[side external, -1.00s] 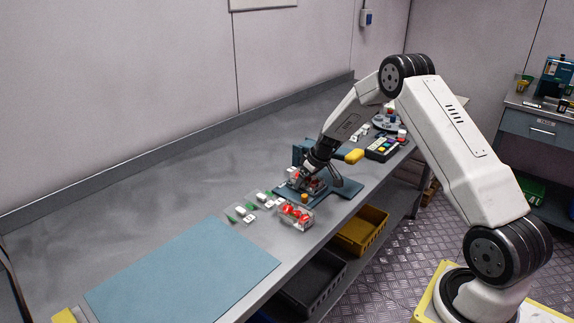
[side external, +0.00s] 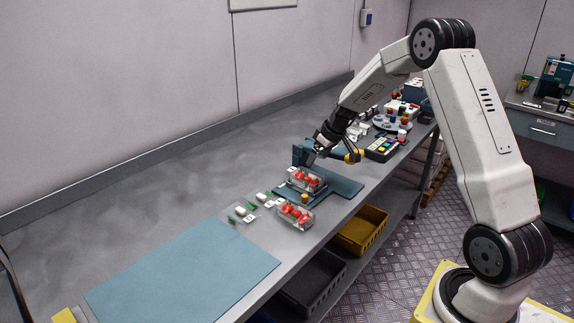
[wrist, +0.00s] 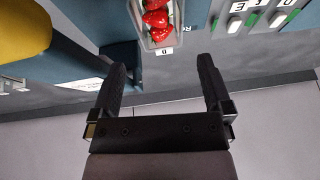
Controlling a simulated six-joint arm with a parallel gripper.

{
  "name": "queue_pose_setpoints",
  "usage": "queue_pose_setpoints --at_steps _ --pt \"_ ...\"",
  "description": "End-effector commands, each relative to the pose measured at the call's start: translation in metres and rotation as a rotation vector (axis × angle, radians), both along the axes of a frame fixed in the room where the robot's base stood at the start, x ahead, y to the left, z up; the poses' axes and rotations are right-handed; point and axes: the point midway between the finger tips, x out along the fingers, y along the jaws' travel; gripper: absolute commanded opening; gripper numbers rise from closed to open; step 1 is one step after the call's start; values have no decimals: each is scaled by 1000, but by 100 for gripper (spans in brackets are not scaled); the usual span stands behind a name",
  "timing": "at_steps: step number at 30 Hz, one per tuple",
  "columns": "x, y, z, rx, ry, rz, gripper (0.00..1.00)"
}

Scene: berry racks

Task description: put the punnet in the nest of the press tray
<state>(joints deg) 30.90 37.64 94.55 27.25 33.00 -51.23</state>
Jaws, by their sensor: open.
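A clear punnet of red berries (side external: 306,181) sits on the blue press tray (side external: 343,183), at the foot of its upright blue part. It looks level, but I cannot tell how deep it sits in the nest. A second punnet of red berries (side external: 295,214) stands closer to the front, beside the tray. My gripper (side external: 337,154) is open and empty, above and behind the punnet on the tray.
White lettered tags with green pieces (side external: 243,213) lie left of the punnets. A blue mat (side external: 182,275) covers the front left. The bench behind the tags is clear.

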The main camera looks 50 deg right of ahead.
Motion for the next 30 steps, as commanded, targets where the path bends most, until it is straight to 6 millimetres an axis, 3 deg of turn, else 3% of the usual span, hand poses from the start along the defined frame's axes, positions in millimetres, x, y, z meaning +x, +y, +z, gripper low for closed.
queue_pose_setpoints --at_steps 9,30 --pt "-7 -1 18 0 0 0 100" --pt "-9 6 18 0 7 0 100"
